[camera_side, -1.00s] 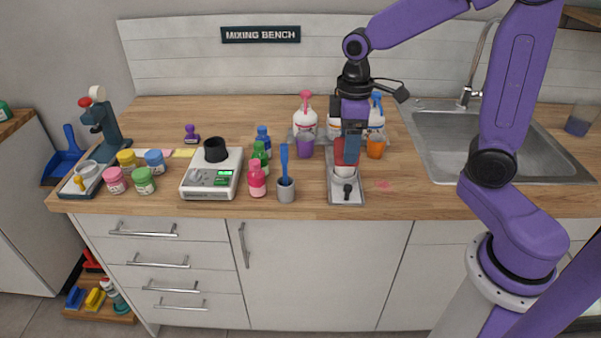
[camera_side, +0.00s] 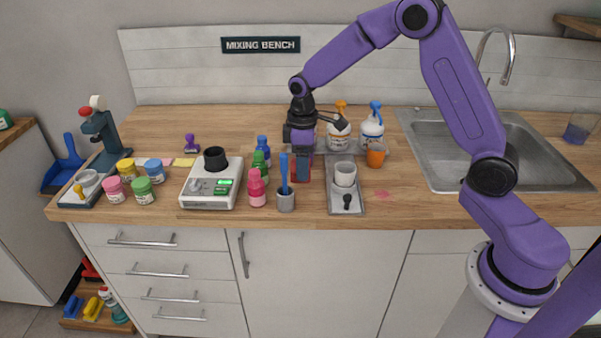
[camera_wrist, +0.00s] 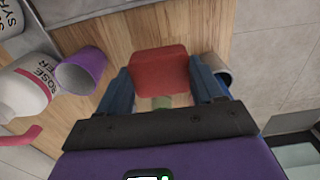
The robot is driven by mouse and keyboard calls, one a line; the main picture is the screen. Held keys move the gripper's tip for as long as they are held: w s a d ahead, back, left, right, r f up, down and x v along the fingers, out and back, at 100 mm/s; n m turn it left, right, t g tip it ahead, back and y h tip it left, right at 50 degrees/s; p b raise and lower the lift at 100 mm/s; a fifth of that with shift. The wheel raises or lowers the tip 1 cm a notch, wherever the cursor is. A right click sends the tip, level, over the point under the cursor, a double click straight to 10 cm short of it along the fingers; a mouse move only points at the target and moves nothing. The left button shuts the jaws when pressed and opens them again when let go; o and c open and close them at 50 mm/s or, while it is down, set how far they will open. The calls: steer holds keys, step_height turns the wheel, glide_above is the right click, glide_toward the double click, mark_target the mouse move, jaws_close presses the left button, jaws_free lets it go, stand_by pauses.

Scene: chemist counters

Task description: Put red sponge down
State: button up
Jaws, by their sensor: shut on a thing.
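The red sponge (camera_wrist: 160,70) is between the two blue fingers of my gripper (camera_wrist: 163,88) in the wrist view. My gripper is shut on it, one finger on each side. In the side view my gripper (camera_side: 301,178) points down at the wooden counter (camera_side: 240,120), near its front half. It is just right of the grey holder (camera_side: 286,201) with the blue-handled tool and left of the metal tray (camera_side: 356,205). The fingers mostly hide the sponge there. I cannot tell whether the sponge touches the counter.
A white cup (camera_side: 345,174) and a black-ended tool (camera_side: 347,202) are on the tray. A purple cup (camera_wrist: 80,72) is close behind my gripper. Small bottles, including a pink one (camera_side: 257,190), stand to the left, with a scale (camera_side: 212,186) beyond. The sink is right.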

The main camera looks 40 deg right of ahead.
steer(key=shift+w+f, duration=0.35)
steer(key=shift+f, duration=1.6)
steer(key=shift+f, duration=0.2)
steer(key=o, duration=1.1)
steer(key=shift+r, duration=0.1)
step_height(320, 180, up, 12)
steer(key=shift+r, duration=0.1)
